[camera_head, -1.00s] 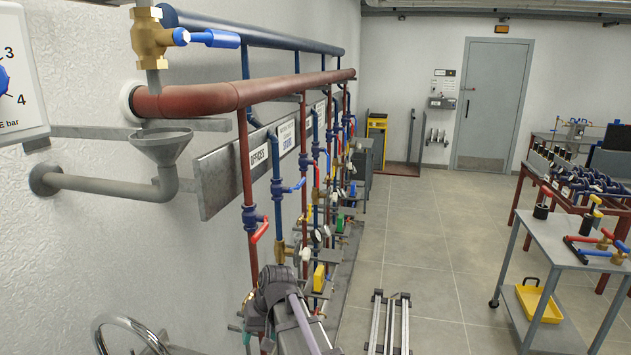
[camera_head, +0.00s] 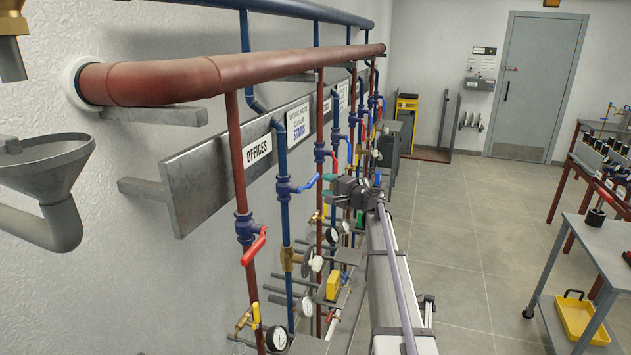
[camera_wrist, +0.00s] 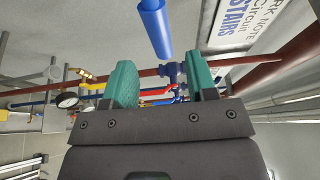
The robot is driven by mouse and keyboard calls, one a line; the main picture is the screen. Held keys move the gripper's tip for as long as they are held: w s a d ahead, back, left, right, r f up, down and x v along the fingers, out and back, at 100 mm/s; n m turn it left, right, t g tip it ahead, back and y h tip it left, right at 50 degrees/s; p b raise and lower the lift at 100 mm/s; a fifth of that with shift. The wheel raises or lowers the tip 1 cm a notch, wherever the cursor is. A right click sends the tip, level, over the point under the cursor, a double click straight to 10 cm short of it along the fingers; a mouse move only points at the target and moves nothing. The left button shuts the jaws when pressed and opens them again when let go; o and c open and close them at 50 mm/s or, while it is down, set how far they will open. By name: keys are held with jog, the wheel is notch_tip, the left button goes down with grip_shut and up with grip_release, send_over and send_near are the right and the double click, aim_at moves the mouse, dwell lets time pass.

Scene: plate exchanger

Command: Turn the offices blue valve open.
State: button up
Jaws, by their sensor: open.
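The offices blue valve (camera_head: 284,189) sits on the blue vertical pipe next to the OFFICES sign (camera_head: 258,150). Its blue lever (camera_head: 308,183) sticks out to the right, across the pipe and slightly upward. My gripper (camera_head: 338,189) is just right of the lever's free end. In the wrist view my gripper (camera_wrist: 162,82) is open, with two teal jaws apart and nothing held. A blue bar, apparently the lever (camera_wrist: 155,28), comes in from the top, its end in line with the gap between the jaws. I cannot tell whether it touches them.
A red-levered valve (camera_head: 246,226) is on the red pipe to the left. Gauges (camera_head: 277,338) and a yellow part (camera_head: 333,285) are below. Other pipes stand close behind. A funnel (camera_head: 45,165) is at the left wall.

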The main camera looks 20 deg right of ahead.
aim_at(316, 181)
jog(key=x, duration=0.6)
jog(key=shift+w+a, duration=0.15)
jog(key=shift+w, duration=0.05)
grip_shut()
